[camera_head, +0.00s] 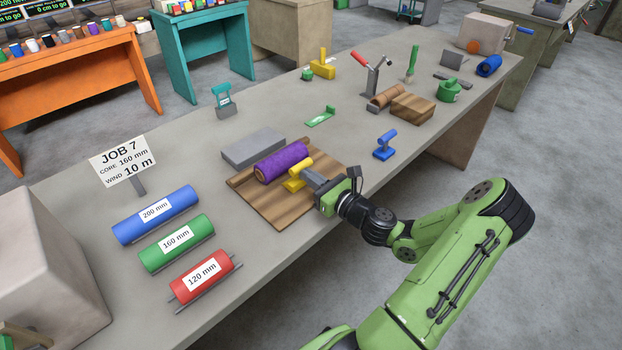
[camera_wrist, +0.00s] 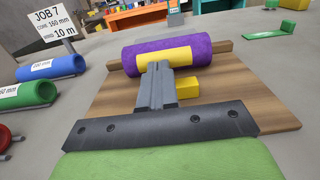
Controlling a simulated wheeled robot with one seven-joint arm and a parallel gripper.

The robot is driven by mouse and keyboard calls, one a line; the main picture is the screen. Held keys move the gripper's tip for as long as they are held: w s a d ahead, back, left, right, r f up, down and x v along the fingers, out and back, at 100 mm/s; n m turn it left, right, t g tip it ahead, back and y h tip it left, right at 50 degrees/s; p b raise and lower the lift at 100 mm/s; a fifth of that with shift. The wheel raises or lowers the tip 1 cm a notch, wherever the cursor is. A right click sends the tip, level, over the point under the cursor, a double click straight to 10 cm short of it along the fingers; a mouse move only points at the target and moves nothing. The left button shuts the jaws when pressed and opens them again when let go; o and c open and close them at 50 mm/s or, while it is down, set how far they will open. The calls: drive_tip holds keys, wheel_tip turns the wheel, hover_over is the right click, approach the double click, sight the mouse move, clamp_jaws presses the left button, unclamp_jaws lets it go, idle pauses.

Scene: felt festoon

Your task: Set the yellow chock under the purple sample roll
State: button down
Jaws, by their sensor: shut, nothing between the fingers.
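The purple sample roll (camera_head: 281,161) lies on a brown wooden board (camera_head: 272,212); it also shows in the wrist view (camera_wrist: 203,49). The yellow chock (camera_head: 293,185) is on the near side of the roll, with an upper bar and a lower part showing. In the wrist view its upper bar (camera_wrist: 177,54) overlaps the roll's front, and its lower part (camera_wrist: 190,92) shows right of my fingers. My gripper (camera_head: 307,176) is shut and empty, its fingertips (camera_wrist: 160,66) close against the chock. Whether the chock touches the roll underneath is hidden.
A grey slab (camera_head: 253,146) lies behind the roll. Blue (camera_head: 155,213), green (camera_head: 176,243) and red (camera_head: 203,276) labelled rolls lie to the left. A blue handled piece (camera_head: 385,146) and a wooden block (camera_head: 413,107) are to the right. Bare table lies between the board and the blue piece.

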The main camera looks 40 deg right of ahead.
drive_tip(key=shift+w+p, duration=1.1)
drive_tip(key=shift+w, duration=0.7)
drive_tip(key=shift+a, duration=0.1)
drive_tip(key=shift+s, duration=0.1)
